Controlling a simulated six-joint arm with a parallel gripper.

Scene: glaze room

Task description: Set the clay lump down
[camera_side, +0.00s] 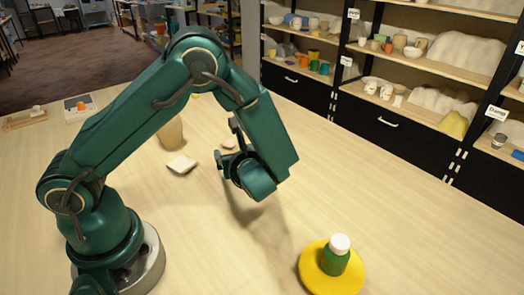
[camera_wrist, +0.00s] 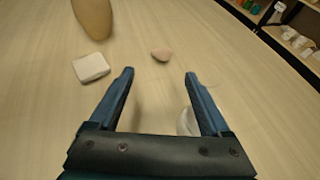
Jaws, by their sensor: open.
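In the side view my gripper (camera_side: 226,143) hangs low over the middle of the table. A whitish thing (camera_wrist: 185,122) is partly hidden behind the right finger in the wrist view; I cannot tell what it is.
A pale square block (camera_side: 182,164) lies left of the lump, with a tan rounded upright thing (camera_side: 170,133) behind it. A green bottle with a white cap (camera_side: 336,258) stands on a yellow disc (camera_side: 312,281) at the front right. Shelves of pottery (camera_side: 400,60) line the back.

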